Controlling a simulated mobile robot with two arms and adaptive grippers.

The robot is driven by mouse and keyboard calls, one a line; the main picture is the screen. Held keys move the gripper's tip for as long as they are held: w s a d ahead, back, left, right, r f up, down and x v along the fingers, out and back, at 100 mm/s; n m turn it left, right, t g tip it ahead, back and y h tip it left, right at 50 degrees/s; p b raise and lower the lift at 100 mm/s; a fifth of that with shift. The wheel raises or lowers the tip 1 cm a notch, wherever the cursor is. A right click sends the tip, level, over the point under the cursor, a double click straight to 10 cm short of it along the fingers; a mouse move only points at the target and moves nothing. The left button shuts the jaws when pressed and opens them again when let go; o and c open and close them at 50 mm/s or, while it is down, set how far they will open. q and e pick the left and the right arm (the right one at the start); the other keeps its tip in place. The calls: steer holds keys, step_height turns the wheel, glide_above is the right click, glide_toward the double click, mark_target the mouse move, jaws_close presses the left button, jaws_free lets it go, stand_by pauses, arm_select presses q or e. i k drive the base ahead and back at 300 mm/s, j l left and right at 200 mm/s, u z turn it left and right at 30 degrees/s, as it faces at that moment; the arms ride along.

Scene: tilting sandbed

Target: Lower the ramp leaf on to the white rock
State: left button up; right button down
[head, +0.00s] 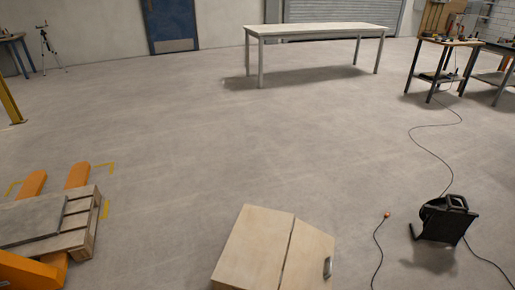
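A pale wooden piece in two parts (254,246) stands at the bottom middle of the head view, cut off by the lower edge. A dark seam divides it. The narrower right part (309,250) bears a small metal handle (327,267) and may be the ramp leaf; I cannot tell for sure. I see no white rock and no sandbed sand. Neither of my grippers is in view.
An orange pallet truck (30,184) with a wooden pallet (84,215) and grey slab (32,220) stands at left. A black cable reel (445,220) and its cable lie at right. A long table (315,29) stands far back. The middle floor is clear.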

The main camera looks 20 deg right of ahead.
mark_target(308, 265)
steer(key=z, duration=1.05)
